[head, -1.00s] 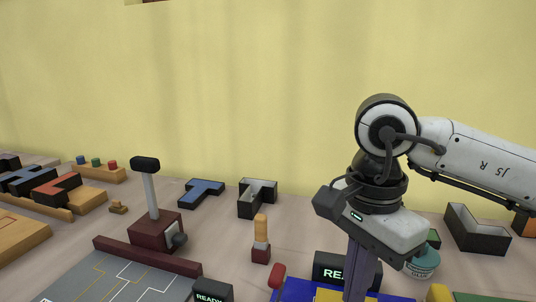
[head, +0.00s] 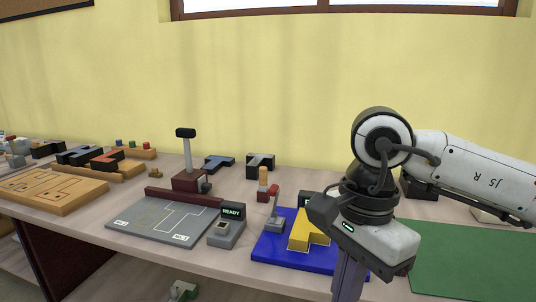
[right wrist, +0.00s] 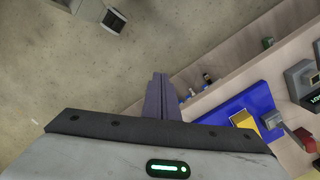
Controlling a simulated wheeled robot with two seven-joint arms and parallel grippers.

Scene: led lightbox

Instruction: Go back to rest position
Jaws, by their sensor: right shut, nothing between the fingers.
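My right gripper (head: 347,280) points down near the front edge of the table, by the right side of the blue board (head: 262,257). Its purple fingers are shut and hold nothing. A yellow T-shaped piece (head: 305,232) lies on the blue board, partly hidden by my right arm in the head view. My left gripper is not in view.
A grey board with white outlines (head: 150,232), a small READY display (head: 232,211) and a dark red stand with a lever (head: 187,181) are on the table (head: 100,200). A green mat (head: 470,258) lies right of my arm. Open floor (right wrist: 60,70) shows beyond the table edge.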

